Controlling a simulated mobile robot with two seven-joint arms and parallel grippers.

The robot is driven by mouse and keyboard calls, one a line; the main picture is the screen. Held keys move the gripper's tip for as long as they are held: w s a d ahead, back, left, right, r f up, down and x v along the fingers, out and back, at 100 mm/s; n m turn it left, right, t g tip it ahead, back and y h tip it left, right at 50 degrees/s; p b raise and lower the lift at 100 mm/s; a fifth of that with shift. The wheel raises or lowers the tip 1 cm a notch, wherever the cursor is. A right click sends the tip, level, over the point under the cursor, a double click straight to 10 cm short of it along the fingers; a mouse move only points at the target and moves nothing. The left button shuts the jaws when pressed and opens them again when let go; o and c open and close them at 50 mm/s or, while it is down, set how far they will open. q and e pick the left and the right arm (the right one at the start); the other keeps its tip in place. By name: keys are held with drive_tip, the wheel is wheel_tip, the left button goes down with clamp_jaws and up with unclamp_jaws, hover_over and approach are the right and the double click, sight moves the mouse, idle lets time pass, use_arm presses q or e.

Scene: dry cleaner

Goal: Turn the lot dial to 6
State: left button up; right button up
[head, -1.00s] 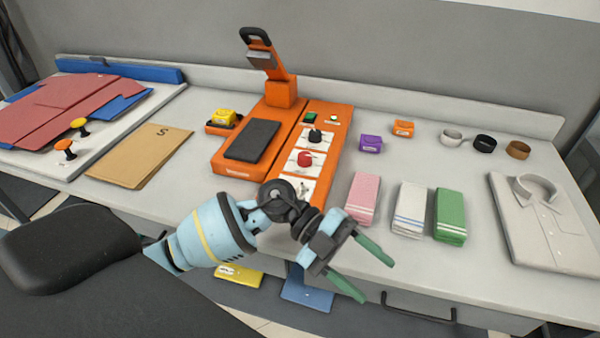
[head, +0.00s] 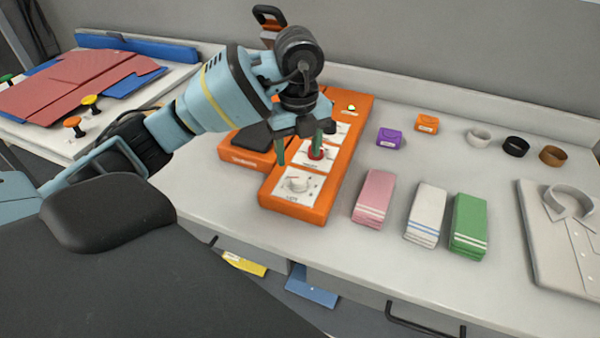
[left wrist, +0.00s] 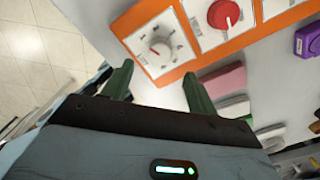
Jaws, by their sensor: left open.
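The lot dial (head: 298,185) is a white knob on a white plate at the near end of the orange machine's control panel (head: 335,180). In the left wrist view, the lot dial (left wrist: 160,50) shows a red mark and a ring of small marks too small to read. My left gripper (head: 300,150) is open and empty, its green fingers pointing down above the panel, overlapping the red dial (head: 316,153) in the head view. In the left wrist view, the fingertips (left wrist: 157,80) straddle the lot dial's side of the picture, apart from the knob. My right gripper is out of view.
The red dial also shows in the left wrist view (left wrist: 223,14), beside the lot dial. Pink (head: 374,197), white (head: 426,213) and green (head: 468,222) folded towels lie right of the panel. Purple (head: 389,137) and orange (head: 426,123) blocks sit behind them.

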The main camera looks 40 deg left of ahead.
sight(299, 177)
use_arm(q)
wheel_tip(299, 177, down, 6)
drive_tip(key=shift+f+b, duration=0.1)
drive_tip(key=shift+b, duration=0.3)
drive_tip(key=shift+f, duration=0.55)
drive_tip(key=shift+c, duration=0.6)
drive_tip(key=c, duration=0.9)
drive_tip(key=shift+o, duration=0.2)
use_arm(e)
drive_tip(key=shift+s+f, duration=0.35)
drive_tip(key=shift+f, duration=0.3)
